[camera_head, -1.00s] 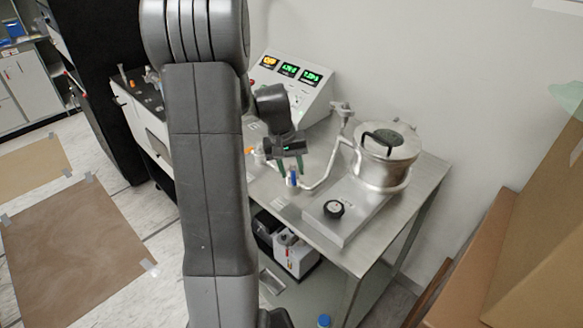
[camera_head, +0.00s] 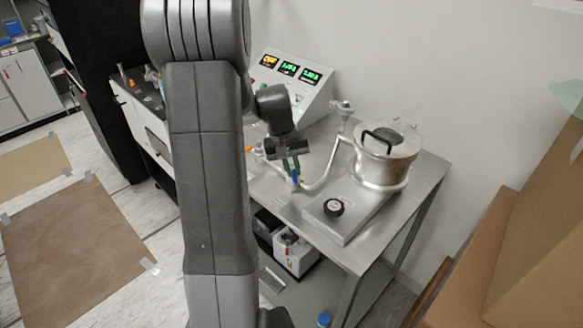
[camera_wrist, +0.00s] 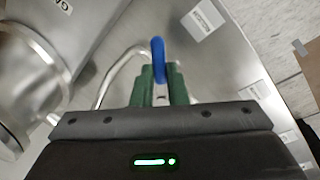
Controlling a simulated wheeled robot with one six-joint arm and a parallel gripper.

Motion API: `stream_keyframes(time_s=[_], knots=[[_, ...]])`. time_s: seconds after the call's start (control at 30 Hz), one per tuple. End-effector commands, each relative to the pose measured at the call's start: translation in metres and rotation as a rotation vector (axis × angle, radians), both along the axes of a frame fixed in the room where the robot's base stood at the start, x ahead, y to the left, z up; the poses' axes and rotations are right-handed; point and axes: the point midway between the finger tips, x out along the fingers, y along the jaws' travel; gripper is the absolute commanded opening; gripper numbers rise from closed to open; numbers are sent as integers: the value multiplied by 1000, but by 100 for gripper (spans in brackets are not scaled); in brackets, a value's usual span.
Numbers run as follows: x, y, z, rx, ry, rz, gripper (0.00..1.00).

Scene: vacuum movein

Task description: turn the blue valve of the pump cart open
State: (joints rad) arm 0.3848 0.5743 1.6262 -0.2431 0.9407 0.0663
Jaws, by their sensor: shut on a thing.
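The blue valve handle (camera_wrist: 158,58) stands up between the green fingers of my gripper (camera_wrist: 159,82) in the wrist view. My gripper is shut on this handle. In the head view my gripper (camera_head: 291,170) reaches down over the cart top, and the blue handle (camera_head: 294,178) shows small at its fingertips. The pump cart (camera_head: 422,192) has a metal top with a bent metal pipe (camera_head: 322,178) running from the valve area toward the round chamber (camera_head: 386,158). The valve body under the fingers is mostly hidden.
A control box with lit displays (camera_head: 290,70) stands at the back of the cart. A black knob (camera_head: 333,208) sits on a raised plate in front of the chamber. Cardboard boxes (camera_head: 530,240) stand at the right. My arm blocks the left middle of the head view.

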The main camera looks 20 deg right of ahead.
Motion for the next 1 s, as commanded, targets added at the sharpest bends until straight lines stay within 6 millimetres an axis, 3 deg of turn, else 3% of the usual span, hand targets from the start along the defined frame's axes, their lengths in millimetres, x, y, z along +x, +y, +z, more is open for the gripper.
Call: stream_keyframes(time_s=[0.7, 1.0], knots=[[-4, -24, 1, -1, -3, 539, 0], [-2, -30, 1, -2, -3, 676, 0]])
